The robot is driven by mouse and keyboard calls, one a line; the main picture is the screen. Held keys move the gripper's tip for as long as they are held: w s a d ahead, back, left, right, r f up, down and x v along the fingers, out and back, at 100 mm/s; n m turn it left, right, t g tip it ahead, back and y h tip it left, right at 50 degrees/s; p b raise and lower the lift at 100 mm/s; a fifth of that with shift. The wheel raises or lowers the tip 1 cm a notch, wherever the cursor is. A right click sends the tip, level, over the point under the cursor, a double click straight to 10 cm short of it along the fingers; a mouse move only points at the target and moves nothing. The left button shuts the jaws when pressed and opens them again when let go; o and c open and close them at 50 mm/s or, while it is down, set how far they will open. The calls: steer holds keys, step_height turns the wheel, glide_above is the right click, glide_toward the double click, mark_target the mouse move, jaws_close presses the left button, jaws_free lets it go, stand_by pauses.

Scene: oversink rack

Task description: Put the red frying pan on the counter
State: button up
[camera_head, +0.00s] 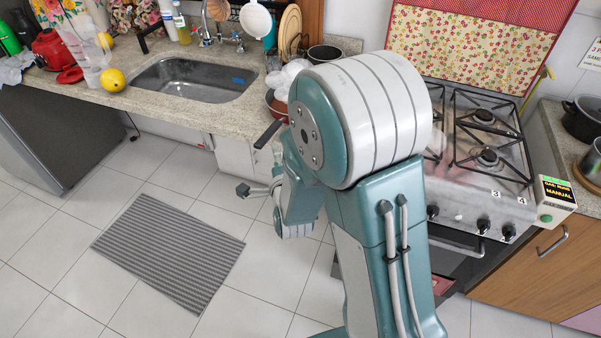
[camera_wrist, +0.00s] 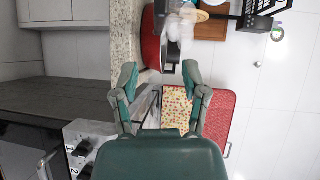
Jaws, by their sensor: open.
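The red frying pan (camera_head: 274,104) is at the front edge of the speckled counter (camera_head: 160,112), right of the sink. Its dark handle points outward past the edge. My arm hides its right side, so I cannot tell how much of it rests on the counter. In the wrist view the red pan (camera_wrist: 151,42) shows ahead of the fingers, beside the counter edge (camera_wrist: 125,40). My gripper (camera_wrist: 159,73) is open, with nothing between its fingers. In the head view its fingers show below the pan handle, in front of the cabinet.
A crumpled white bag (camera_head: 291,74) is at the pan. The sink (camera_head: 190,80) is to the left, with a yellow fruit (camera_head: 113,80) beyond it. The stove (camera_head: 490,160) is at the right. A grey striped mat (camera_head: 168,248) lies on the open floor.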

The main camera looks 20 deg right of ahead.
steer(key=s+d+r+n+g, duration=0.1)
steer(key=s+r+n+g, duration=0.2)
steer(key=s+n, duration=0.3)
steer(key=s+d+r+n+g, duration=0.2)
steer(key=s+r+n+g, duration=0.2)
steer(key=s, duration=0.7)
steer(key=s+d+r+n+g, duration=0.2)
steer(key=s+r+n+g, duration=0.1)
steer(key=s+r+n, duration=0.3)
steer(key=s+n, duration=0.2)
steer(key=s, duration=0.1)
steer(key=shift+s+d+r+g+y, duration=0.15)
steer(key=shift+d+r+g+y, duration=0.05)
steer(key=shift+r+g+y, duration=0.2)
stand_by(0.5)
